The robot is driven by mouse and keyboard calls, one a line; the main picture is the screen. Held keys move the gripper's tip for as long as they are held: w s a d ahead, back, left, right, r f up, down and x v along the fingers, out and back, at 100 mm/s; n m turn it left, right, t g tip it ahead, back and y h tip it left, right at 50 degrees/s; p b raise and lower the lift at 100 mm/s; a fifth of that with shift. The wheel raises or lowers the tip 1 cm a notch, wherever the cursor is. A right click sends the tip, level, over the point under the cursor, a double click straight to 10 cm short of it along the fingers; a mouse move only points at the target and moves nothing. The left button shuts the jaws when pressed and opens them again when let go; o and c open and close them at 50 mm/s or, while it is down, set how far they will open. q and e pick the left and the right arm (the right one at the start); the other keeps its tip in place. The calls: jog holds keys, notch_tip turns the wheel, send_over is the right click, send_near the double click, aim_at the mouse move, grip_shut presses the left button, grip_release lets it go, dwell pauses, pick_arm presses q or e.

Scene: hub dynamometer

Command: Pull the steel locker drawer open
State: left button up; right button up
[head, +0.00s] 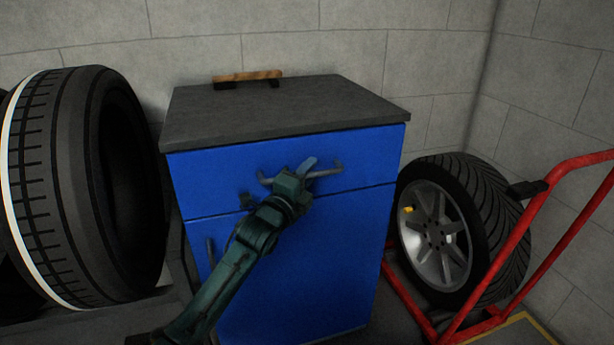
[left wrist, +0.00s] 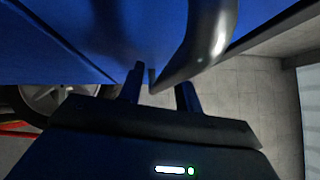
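The blue steel locker (head: 300,250) stands against the wall with a dark grey top. Its top drawer (head: 225,178) looks shut, its front flush with the body. The drawer's grey bar handle (head: 328,173) runs across the drawer front. My left gripper (head: 300,177) is at the handle's middle and hides part of it. In the left wrist view, the handle (left wrist: 205,45) curves down toward the space between my two fingers (left wrist: 161,88). The fingers stand apart, and I see no clear firm contact with the bar. My right gripper is in neither view.
A large tyre (head: 60,190) stands at the left. A wheel with a silver rim (head: 440,235) sits at the right, by a red tubular frame (head: 545,195). A wooden-handled item (head: 248,76) lies on the locker top. A lower door handle (head: 211,252) is near my left arm.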

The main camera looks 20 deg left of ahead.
pick_arm(q)
grip_shut()
dwell(0.5)
